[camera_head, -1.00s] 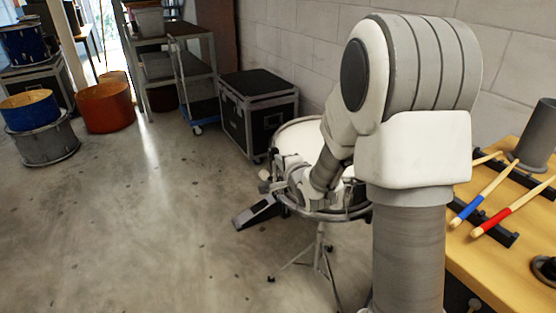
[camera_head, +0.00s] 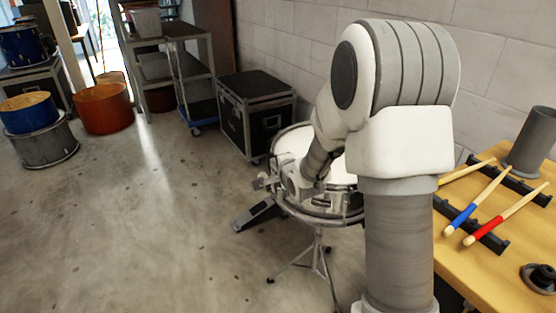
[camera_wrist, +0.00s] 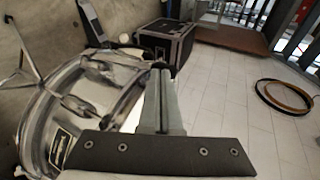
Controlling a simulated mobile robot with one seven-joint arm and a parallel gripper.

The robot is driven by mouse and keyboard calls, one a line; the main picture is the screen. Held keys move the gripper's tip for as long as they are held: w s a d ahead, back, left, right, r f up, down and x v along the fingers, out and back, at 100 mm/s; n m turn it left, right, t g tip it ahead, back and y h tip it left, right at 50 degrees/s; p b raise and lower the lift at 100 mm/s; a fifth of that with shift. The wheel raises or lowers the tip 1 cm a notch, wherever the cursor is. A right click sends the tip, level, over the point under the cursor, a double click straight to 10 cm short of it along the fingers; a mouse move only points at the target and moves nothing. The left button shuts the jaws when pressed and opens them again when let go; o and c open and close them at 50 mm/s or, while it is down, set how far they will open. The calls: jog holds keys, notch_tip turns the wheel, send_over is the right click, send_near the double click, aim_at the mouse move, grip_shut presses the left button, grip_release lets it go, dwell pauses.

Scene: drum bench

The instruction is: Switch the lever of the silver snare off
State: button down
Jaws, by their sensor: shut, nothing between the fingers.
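The silver snare (camera_head: 335,215) stands on a tripod stand, left of my arm, and its white head is partly hidden by the arm. In the wrist view its chrome shell (camera_wrist: 38,125) fills the left side, with rim, lugs and a dark badge. Metal fittings (camera_wrist: 78,105) show on the shell, but I cannot tell which one is the lever or how it is set. My gripper (camera_wrist: 160,75) is shut and empty, beside the drum's rim in the wrist view. In the head view its fingertips are hard to make out at the drum's left side.
A black pedal (camera_head: 258,214) stands on the floor left of the snare. A black case (camera_head: 257,115) stands behind it by the wall. A wooden bench (camera_head: 490,270) with drumsticks is close on the right.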

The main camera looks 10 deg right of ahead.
jog(key=w+a+g+h+p, duration=0.1)
jog(key=w+a+g+p, duration=0.1)
jog(key=w+g+p, duration=0.3)
jog(key=w+p, duration=0.1)
jog(key=p, duration=0.2)
jog(key=shift+w+f+n, duration=0.25)
jog(key=shift+w+n, duration=0.05)
jog(key=shift+s+d+f, duration=0.2)
jog(key=shift+s, duration=0.5)
jog(key=s+a+r+p, duration=0.1)
jog(key=s+r+p, duration=0.2)
jog(key=r, duration=1)
jog(key=shift+s+a, duration=0.15)
jog(key=shift+s, duration=0.7)
